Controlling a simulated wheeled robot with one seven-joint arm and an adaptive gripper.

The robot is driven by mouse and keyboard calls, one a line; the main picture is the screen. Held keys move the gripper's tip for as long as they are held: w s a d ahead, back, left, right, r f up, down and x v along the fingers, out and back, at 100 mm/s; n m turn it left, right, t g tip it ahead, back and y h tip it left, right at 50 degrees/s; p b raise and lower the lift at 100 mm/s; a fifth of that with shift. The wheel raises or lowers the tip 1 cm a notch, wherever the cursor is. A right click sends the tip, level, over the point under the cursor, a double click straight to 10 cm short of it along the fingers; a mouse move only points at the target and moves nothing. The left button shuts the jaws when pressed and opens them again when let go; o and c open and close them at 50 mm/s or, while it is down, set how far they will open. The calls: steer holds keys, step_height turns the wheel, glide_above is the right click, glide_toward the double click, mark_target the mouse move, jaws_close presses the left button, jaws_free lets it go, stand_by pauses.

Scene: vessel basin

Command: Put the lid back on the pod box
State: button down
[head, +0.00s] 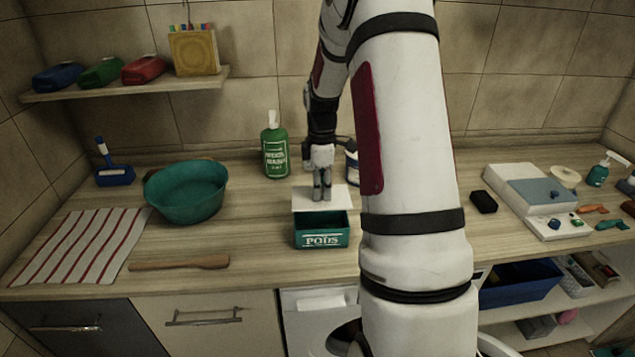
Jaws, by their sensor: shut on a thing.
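The pod box (322,241) is a teal box marked PODS on the counter, in the middle of the head view. Its top is open and its dark inside shows. The lid (302,202) is a flat white panel just behind and above the box's back edge. My gripper (322,193) points down at the middle of the lid and is shut on it. I cannot tell whether the lid touches the box or the counter. The part of the lid under my fingers is hidden.
A green bottle (274,150) stands behind the lid on the left. A teal basin (187,192), a striped cloth (82,245) and a wooden stick (179,263) lie left. A black block (483,202) sits right of my arm. A white container (352,165) is partly hidden behind my arm.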

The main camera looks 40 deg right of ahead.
mark_target(322, 203)
step_height(322, 203, down, 3)
steer(key=shift+w+r+b, duration=0.1)
steer(key=shift+r+b, duration=0.05)
steer(key=shift+b, duration=0.35)
steer(key=shift+f, duration=1.2)
steer(key=shift+f+p, duration=0.5)
steer(key=shift+p, duration=0.05)
stand_by(2.1)
steer(key=c, duration=0.9)
jaws_free()
steer(key=shift+r+p, duration=1.1)
steer(key=shift+r, duration=2.4)
steer(key=shift+c, duration=0.5)
